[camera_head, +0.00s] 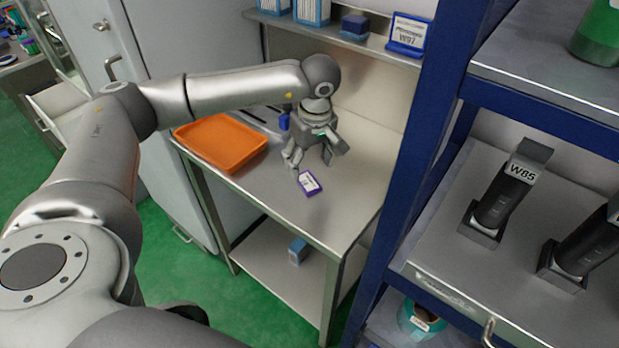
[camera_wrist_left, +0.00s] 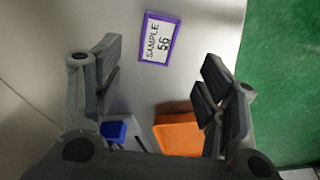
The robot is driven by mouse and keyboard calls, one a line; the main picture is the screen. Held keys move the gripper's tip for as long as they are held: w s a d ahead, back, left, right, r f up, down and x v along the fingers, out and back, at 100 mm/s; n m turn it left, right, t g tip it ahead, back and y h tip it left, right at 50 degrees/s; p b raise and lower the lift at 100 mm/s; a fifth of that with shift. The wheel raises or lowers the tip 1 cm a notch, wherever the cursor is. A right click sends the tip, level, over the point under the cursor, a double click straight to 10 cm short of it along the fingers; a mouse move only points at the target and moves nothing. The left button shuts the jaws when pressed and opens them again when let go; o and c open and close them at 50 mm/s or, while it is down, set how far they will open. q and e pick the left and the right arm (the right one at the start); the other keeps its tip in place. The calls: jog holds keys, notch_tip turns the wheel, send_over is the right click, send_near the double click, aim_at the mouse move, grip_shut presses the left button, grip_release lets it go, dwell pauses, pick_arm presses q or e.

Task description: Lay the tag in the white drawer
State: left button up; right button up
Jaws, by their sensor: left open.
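The tag (camera_head: 309,184), a small flat plate with a purple rim and a white face, lies on the steel table near its front edge. In the left wrist view the tag (camera_wrist_left: 159,39) reads "SAMPLE 56". My left gripper (camera_head: 315,160) points down over the table, just behind the tag, with its fingers apart and empty. In the left wrist view the tag lies beyond the open fingers (camera_wrist_left: 160,62), not between them. A white drawer (camera_head: 68,104) seems to stand pulled out at the far left, partly behind my left arm. My right gripper is not in view.
An orange tray (camera_head: 221,143) lies on the table left of the gripper. A shelf (camera_head: 350,39) with boxes and a "W97" sign runs above the table's back. A blue rack (camera_head: 420,200) stands right. A small blue box (camera_head: 297,251) sits on the lower shelf.

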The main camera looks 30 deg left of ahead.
aim_at(308, 181)
pick_arm(q)
jog(key=shift+f, duration=0.55)
jog(key=shift+w+a+f, duration=0.1)
jog(key=shift+w+f, duration=0.05)
jog(key=shift+f, duration=0.2)
notch_tip(308, 181, down, 4)
jog(key=shift+w+a+f+p, duration=0.1)
jog(key=shift+a+p, duration=0.05)
jog(key=shift+p, duration=1)
jog(key=shift+f, duration=0.35)
jog(key=shift+w+a+f, duration=0.1)
jog(key=shift+f, duration=0.15)
jog(key=shift+c, duration=0.9)
jog(key=c, duration=0.7)
jog(key=shift+c, duration=1.1)
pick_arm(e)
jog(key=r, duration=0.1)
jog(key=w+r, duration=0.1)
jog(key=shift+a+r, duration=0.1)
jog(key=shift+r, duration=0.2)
